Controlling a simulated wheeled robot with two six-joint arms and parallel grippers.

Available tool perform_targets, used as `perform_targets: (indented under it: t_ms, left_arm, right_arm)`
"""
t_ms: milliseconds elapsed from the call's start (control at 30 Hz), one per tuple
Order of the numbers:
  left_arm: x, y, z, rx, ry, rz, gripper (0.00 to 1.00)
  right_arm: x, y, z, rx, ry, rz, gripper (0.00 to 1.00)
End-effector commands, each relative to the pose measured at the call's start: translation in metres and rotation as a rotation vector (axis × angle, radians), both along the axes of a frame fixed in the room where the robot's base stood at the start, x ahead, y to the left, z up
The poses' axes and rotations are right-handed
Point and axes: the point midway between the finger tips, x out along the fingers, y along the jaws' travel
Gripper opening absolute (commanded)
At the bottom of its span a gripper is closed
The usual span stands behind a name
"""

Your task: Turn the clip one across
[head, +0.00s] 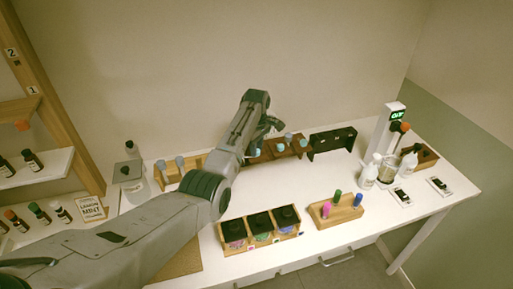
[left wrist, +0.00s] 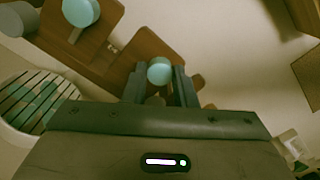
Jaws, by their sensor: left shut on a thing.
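My left gripper (left wrist: 160,82) is shut on a teal round-headed piece (left wrist: 159,69), which sits between its two dark fingers in the left wrist view. I cannot tell whether this piece is the clip. It is at a brown wooden rack (left wrist: 85,55). A second teal round head (left wrist: 80,11) stands on the rack, apart from the fingers. In the head view my left arm reaches over the table to the dark brown rack (head: 266,152) at the back, where several pale blue heads (head: 280,147) show. My arm hides part of the rack. My right gripper is not in view.
A dark bracket (head: 332,142) stands right of the rack. A wooden box with dark-lidded jars (head: 261,226) and a holder with coloured tubes (head: 336,212) stand in front. White bottles (head: 370,172) stand at the right. The table's middle is mostly clear.

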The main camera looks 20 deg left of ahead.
Motion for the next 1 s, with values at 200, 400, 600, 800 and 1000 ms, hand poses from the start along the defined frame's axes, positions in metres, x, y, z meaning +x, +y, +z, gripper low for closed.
perform_targets:
  t_ms: [200,400,600,800,1000]
  left_arm:
    - [0.0014,0.0006,0.0023,0.001,-0.006,0.1,0.02]
    - [0.0015,0.0007,0.0025,0.001,-0.006,0.143,0.02]
    - [0.0015,0.0007,0.0026,0.001,-0.006,0.155,0.02]
    - [0.0016,0.0007,0.0027,0.001,-0.006,0.154,0.02]
    - [0.0014,0.0006,0.0023,0.0,-0.005,0.154,0.46]
  right_arm:
    - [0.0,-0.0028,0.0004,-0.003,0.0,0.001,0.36]
    - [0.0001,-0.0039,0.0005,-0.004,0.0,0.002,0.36]
    - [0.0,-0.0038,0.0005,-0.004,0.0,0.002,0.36]
    - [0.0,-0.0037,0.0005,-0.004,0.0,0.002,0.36]
    - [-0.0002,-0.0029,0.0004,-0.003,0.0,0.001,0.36]
